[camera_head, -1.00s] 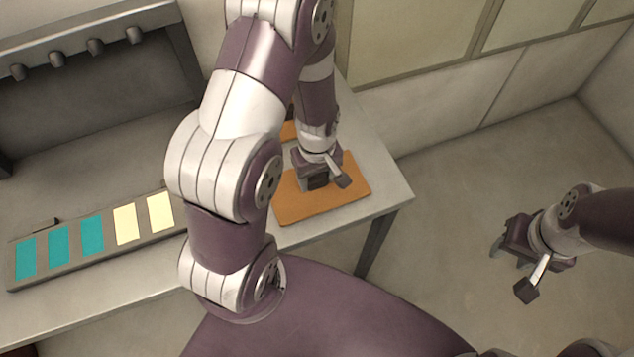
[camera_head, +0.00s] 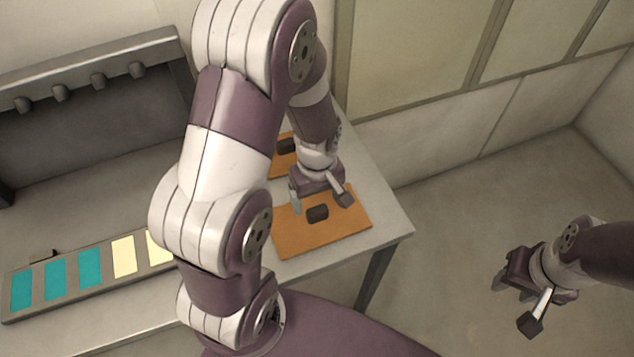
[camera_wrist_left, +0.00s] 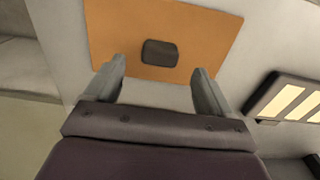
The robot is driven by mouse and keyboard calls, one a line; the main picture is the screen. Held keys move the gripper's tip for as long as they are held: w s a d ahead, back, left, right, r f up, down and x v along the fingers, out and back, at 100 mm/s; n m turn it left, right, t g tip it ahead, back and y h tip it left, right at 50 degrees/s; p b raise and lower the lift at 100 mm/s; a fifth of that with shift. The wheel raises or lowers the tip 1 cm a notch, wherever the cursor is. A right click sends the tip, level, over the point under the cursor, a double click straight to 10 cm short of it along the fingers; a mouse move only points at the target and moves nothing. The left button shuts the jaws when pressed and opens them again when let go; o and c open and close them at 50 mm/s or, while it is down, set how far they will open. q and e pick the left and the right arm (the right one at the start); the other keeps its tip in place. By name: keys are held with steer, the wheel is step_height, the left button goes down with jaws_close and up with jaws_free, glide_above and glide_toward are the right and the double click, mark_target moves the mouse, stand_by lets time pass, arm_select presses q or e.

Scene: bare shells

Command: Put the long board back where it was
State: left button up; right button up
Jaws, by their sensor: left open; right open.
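An orange board (camera_head: 340,232) with a dark block-shaped handle (camera_head: 317,213) lies flat on the grey table near its right front corner. The left wrist view shows this board (camera_wrist_left: 205,32) and its handle (camera_wrist_left: 159,52). A second orange board (camera_head: 283,165) with a dark handle (camera_head: 287,146) lies behind it, partly hidden by my left arm. I cannot tell which is the long one. My left gripper (camera_head: 312,202) is open and empty, just above the front board, its fingers apart from the handle. My right gripper (camera_head: 512,290) is open and empty, out over the floor.
A grey strip (camera_head: 112,275) with teal and cream panels lies along the table front at left. A dark rack (camera_head: 90,95) with several pegs stands behind it. The table's (camera_head: 385,215) right edge is close to the front board. Free floor lies to the right.

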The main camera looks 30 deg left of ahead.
mark_target(317, 210)
arm_select(q)
steer(key=s+d+r+m+t, duration=0.1)
steer(key=s+d+r+m, duration=0.1)
steer(key=s+r+m, duration=0.2)
step_height(317, 210, up, 4)
steer(key=m, duration=0.6)
steer(key=shift+s+d+f, duration=0.2)
steer(key=shift+d+f, duration=0.05)
stand_by(0.5)
